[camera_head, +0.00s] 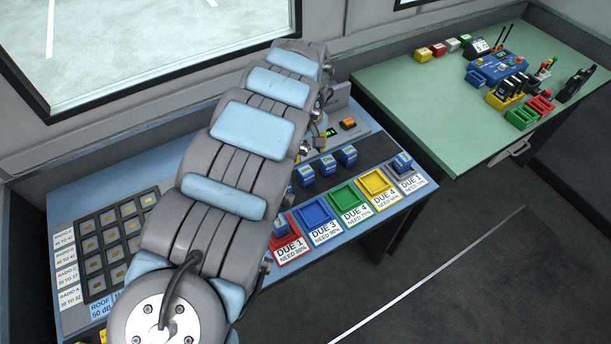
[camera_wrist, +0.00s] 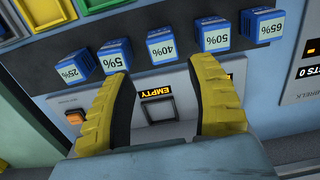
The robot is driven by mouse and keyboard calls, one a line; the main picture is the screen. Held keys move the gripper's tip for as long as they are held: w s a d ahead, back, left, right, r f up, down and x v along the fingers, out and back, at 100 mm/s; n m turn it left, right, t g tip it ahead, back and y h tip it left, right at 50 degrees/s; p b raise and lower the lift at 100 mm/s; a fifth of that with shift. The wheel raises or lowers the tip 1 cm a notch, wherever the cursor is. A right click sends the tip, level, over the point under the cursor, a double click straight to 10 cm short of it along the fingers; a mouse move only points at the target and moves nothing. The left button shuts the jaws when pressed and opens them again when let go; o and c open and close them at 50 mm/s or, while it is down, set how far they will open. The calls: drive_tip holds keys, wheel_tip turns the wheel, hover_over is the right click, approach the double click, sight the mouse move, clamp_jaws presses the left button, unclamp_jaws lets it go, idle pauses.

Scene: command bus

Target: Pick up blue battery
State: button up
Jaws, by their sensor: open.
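Several blue batteries with white percentage labels stand in a row in the wrist view: 25% (camera_wrist: 73,69), 5% (camera_wrist: 115,56), 40% (camera_wrist: 161,45), 50% (camera_wrist: 214,31) and 65% (camera_wrist: 264,27). In the head view, blue batteries (camera_head: 326,165) stand on the desk right of my arm, and another (camera_head: 402,162) sits in the grey tray. My gripper (camera_wrist: 160,73) is open and empty, with its yellow fingers apart. In the wrist view, its fingertips are just below the row, near the 40% battery. My arm hides the gripper in the head view.
A device with an EMPTY display (camera_wrist: 156,93) shows between my fingers. Red (camera_head: 289,236), blue (camera_head: 315,213), green (camera_head: 346,197) and yellow (camera_head: 373,182) trays line the desk's front edge. A green table (camera_head: 420,100) with tools stands at right.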

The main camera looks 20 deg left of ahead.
sight(306, 169)
wheel_tip(306, 169, down, 7)
idle(0.4)
drive_tip(key=shift+f, duration=0.1)
drive_tip(key=shift+w+a+f+p, duration=0.1)
drive_tip(key=shift+a+f+p, duration=0.05)
drive_tip(key=shift+f, duration=0.5)
drive_tip(key=shift+a+f+p, duration=0.1)
drive_tip(key=shift+f+p, duration=0.05)
drive_tip(key=shift+f, duration=1.7)
clamp_jaws()
